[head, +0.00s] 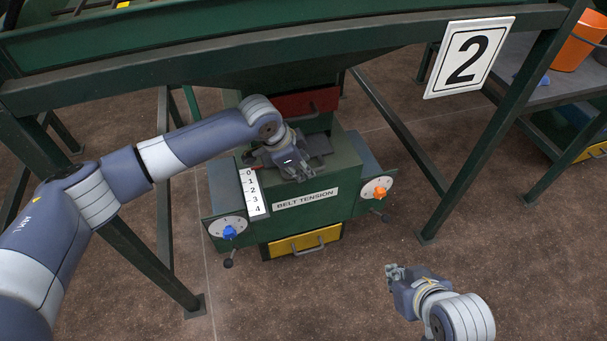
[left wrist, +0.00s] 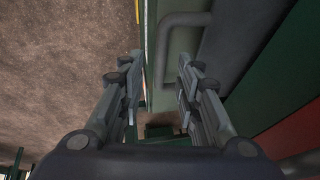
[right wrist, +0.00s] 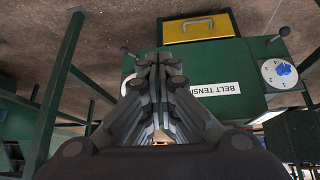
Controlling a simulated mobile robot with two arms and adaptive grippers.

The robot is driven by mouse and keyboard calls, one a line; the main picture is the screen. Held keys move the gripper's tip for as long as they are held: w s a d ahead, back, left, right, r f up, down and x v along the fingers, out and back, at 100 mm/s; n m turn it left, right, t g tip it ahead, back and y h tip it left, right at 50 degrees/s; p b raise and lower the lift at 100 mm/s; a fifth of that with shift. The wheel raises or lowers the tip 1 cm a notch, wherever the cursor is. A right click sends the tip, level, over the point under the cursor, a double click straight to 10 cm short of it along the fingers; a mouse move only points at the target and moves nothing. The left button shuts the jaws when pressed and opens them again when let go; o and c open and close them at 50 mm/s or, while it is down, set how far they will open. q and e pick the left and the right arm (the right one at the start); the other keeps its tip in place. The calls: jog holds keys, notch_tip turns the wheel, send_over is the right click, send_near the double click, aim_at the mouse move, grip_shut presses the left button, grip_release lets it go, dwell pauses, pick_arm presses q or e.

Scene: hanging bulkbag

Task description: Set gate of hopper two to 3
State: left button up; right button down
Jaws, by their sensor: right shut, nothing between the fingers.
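Hopper two stands under the sign "2" (head: 469,57). Its green box (head: 345,150) has a white scale (head: 253,192) marked 0 to 4 on the left of its top. A dark gate part (head: 318,144) shows beside my left gripper (head: 290,170), which is over the box top, right of the scale's upper end. In the left wrist view a grey bent handle (left wrist: 175,22) lies ahead, and the fingers are apart. The gate's pointer is not clear to me. My right gripper (head: 393,272) is shut and empty, low and right of the box.
Below are a "BELT TENSION" label (head: 305,199), a blue-knob dial (head: 228,227), an orange-knob dial (head: 378,188) and a yellow drawer (head: 290,248). A red panel (head: 300,103) is behind. Green frame legs (head: 455,170) flank the box. The floor in front is clear.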

pick_arm(q)
jog(key=b+x, duration=0.2)
jog(key=b, duration=0.1)
jog(key=shift+w+d+f, duration=0.1)
pick_arm(e)
jog(key=w+a+r+t+y, duration=0.2)
jog(key=w+a+r+t, duration=0.2)
jog(key=w+r+t, duration=0.5)
jog(key=shift+w+a+r+y, duration=0.35)
jog(key=shift+w+r, duration=0.6)
jog(key=shift+r, duration=0.85)
pick_arm(q)
grip_shut()
